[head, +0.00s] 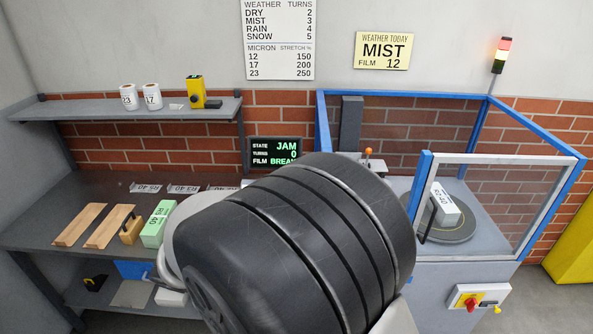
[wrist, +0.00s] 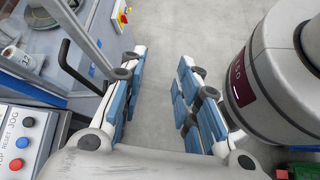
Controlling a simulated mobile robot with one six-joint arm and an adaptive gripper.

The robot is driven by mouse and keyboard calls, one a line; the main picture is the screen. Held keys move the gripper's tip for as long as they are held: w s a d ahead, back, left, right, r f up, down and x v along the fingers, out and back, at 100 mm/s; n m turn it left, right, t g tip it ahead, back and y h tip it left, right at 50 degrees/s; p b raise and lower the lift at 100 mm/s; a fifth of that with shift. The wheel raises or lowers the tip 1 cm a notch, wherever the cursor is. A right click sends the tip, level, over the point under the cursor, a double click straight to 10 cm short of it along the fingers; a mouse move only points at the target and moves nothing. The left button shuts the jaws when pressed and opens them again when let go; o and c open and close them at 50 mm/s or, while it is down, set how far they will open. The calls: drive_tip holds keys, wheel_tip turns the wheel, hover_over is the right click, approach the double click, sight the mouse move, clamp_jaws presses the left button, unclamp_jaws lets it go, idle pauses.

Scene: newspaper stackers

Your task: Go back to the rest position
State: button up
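My gripper (wrist: 157,68) shows in the wrist view with its two blue-padded fingers spread apart. Only grey floor shows between them, and it holds nothing. To its left is the blue-framed wrapping machine, with a black door handle (wrist: 72,62) close to the left finger. In the head view my dark arm fills the lower middle, and the gripper cannot be made out there. The arm hides part of the bench and the machine's front.
A white bundle (head: 446,207) sits on the machine's turntable (head: 447,234). The display (head: 275,152) reads JAM, 0 turns, film BREAK. The stack light (head: 502,52) glows red. The bench (head: 98,190) holds a green bundle (head: 158,224) and wooden boards. A button panel (wrist: 25,138) is beside my gripper.

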drive_tip(key=s+d+r+m+t+y+b, duration=0.1)
drive_tip(key=s+d+r+m+t+y, duration=0.2)
drive_tip(key=s+d+r+m+y, duration=0.4)
drive_tip(key=s+d+m+y, duration=0.3)
drive_tip(key=s+d+m, duration=0.1)
drive_tip(key=m, duration=0.4)
drive_tip(key=shift+s+d+t+y+b, duration=0.2)
drive_tip(key=shift+s+t+y+b, duration=0.1)
drive_tip(key=shift+s+t+y, duration=0.1)
drive_tip(key=shift+r, duration=0.1)
drive_tip(key=shift+c, duration=0.5)
idle(0.8)
